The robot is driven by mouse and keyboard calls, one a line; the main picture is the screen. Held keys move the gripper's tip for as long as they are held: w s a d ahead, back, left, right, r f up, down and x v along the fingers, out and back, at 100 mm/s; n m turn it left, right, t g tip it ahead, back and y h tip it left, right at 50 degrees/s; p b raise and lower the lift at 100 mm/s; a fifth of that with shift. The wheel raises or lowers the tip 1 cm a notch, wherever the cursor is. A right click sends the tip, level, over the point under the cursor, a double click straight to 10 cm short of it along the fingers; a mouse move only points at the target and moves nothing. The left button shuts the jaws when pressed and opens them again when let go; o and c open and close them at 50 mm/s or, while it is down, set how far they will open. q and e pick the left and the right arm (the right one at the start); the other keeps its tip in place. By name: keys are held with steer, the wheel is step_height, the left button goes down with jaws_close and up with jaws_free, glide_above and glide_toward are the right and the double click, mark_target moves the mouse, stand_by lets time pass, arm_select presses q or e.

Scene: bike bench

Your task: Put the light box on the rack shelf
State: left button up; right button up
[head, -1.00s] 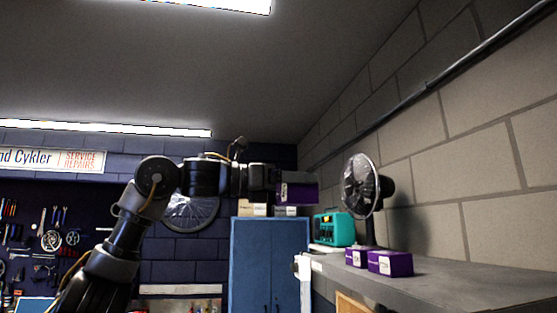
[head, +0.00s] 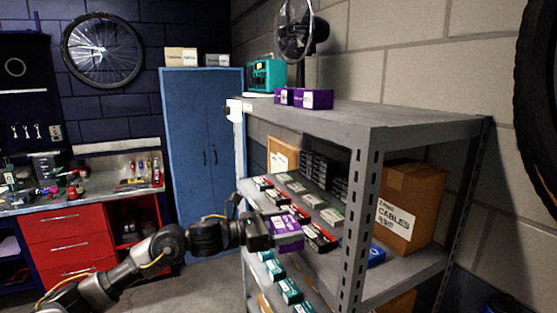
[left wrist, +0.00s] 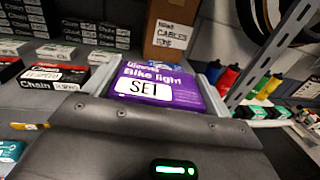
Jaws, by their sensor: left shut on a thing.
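The purple light box (head: 288,238) is held in my left gripper (head: 276,230), in front of the rack's middle shelf in the head view. In the left wrist view the light box (left wrist: 160,88) shows its "Bike light SET" label between the two fingers of my left gripper (left wrist: 162,82). The grey metal rack (head: 405,122) stands at the right. Two more purple boxes (head: 312,99) sit on its top shelf. Its middle shelf (head: 378,287) bears several chain boxes (head: 305,198). Whether the held box touches anything on the shelf cannot be told. My right gripper is out of view.
A "Cables" carton (head: 410,210) stands on the middle shelf at the right. A fan (head: 297,35) and a teal radio (head: 266,75) stand on top. Teal boxes (head: 290,290) fill the shelf below. The top's front right part is bare. A blue cabinet (head: 190,130) stands behind.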

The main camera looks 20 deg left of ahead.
arm_select(q)
steer(key=s+d+f+g, duration=0.1)
steer(key=s+d+f, duration=0.2)
steer(key=s+f, duration=1.6)
steer(key=w+d+r+m+h+p, duration=0.1)
steer(key=d+r, duration=0.2)
steer(key=d, duration=0.5)
steer(key=w+d+r, duration=0.1)
steer(key=d+r, duration=0.1)
steer(key=d, duration=0.5)
step_height(320, 180, down, 16)
steer(key=b, duration=1.5)
steer(key=shift+a+r+g, duration=0.15)
steer(key=shift+g, duration=0.15)
